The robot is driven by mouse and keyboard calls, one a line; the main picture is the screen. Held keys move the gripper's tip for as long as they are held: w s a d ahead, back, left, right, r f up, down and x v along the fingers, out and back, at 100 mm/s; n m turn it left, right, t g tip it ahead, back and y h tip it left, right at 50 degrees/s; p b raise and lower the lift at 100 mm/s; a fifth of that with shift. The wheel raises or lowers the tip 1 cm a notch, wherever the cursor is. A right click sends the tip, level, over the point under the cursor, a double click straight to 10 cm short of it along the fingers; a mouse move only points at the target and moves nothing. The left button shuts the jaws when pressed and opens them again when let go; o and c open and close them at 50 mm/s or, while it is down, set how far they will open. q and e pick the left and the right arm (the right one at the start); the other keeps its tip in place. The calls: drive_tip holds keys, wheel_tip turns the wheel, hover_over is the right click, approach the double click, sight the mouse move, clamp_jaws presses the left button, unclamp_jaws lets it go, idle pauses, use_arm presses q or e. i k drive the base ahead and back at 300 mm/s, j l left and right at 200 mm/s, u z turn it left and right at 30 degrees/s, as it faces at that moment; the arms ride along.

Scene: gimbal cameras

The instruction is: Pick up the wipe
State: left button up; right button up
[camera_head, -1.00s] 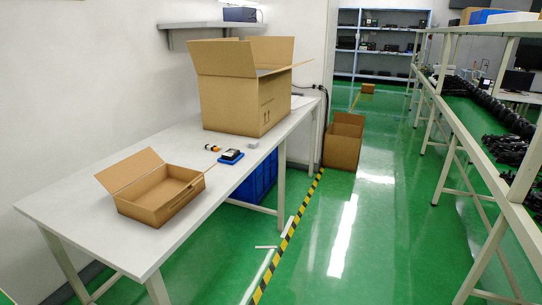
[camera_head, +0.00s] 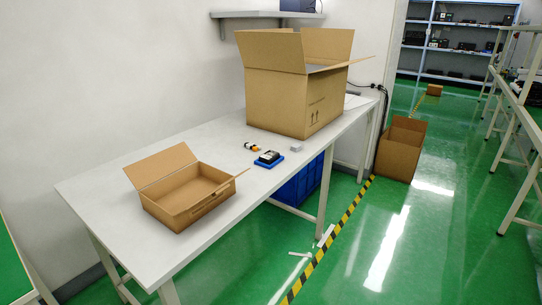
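No item is clearly recognisable as a wipe at this size. On the white table (camera_head: 215,137) lies a flat blue item (camera_head: 264,163) with a black object (camera_head: 270,157) on top of it. A small pale block (camera_head: 297,147) lies to its right. A small orange and black item (camera_head: 252,147) lies behind and to its left. An open, shallow cardboard box (camera_head: 187,193) stands at the near left of the table. The inside of the large open carton (camera_head: 290,95) at the far end is mostly hidden. Neither of my grippers is in view.
A blue crate (camera_head: 298,185) is under the table. An open cardboard box (camera_head: 399,150) stands on the green floor at the right. White racks (camera_head: 515,120) line the right edge. A wall shelf (camera_head: 265,15) hangs above.

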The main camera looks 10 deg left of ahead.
sight(296, 147)
drive_tip(key=i+l, duration=0.2)
drive_tip(key=i, duration=0.15)
drive_tip(key=i+l+z, duration=0.15)
drive_tip(key=i, duration=0.2)
drive_tip(key=i+l, duration=0.2)
drive_tip(key=i, duration=0.15)
drive_tip(key=z, duration=0.05)
